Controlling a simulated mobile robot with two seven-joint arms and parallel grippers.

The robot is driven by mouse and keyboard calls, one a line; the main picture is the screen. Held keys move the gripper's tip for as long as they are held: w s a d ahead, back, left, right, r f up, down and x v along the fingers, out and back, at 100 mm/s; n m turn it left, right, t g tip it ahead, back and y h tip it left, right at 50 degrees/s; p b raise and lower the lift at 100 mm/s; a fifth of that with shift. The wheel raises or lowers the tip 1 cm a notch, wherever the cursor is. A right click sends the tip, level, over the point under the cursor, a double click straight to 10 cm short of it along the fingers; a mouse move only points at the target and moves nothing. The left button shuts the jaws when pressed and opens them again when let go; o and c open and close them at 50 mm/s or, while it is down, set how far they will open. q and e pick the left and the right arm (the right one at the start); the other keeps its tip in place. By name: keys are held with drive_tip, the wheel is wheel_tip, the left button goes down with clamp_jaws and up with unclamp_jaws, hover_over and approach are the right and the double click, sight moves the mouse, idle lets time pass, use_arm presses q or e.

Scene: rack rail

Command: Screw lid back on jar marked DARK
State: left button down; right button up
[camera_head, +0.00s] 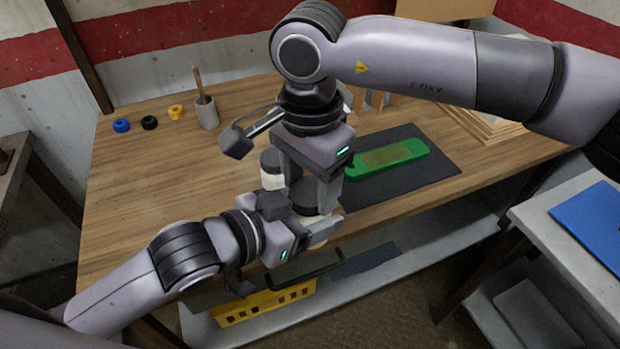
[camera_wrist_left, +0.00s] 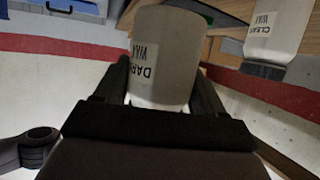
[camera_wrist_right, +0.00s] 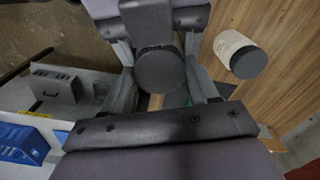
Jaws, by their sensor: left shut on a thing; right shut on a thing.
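The jar marked DARK is a white jar with a DARK WAX label; in the left wrist view the jar (camera_wrist_left: 165,60) stands between the fingers of my left gripper (camera_wrist_left: 165,85). My left gripper (camera_head: 300,218) is shut on it above the table's front edge. My right gripper (camera_head: 310,187) comes down from above, shut on the dark round lid (camera_head: 304,196). The lid also shows between its fingers in the right wrist view (camera_wrist_right: 161,71). The lid is directly over the jar's top; the contact line is hidden, so I cannot tell whether it is seated.
A white jar (camera_head: 271,178) with a dark lid, labelled CLEAR (camera_wrist_left: 275,30), stands close behind my grippers. A green tool (camera_head: 387,158) lies on a dark mat (camera_head: 430,180) to the right. A cup (camera_head: 207,115) and small coloured rings (camera_head: 122,125) stand at the back left.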

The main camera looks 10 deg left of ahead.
drive_tip(key=m, duration=0.9)
drive_tip(key=shift+m, duration=0.3)
drive_tip(key=o, duration=1.2)
drive_tip(key=shift+c, duration=0.2)
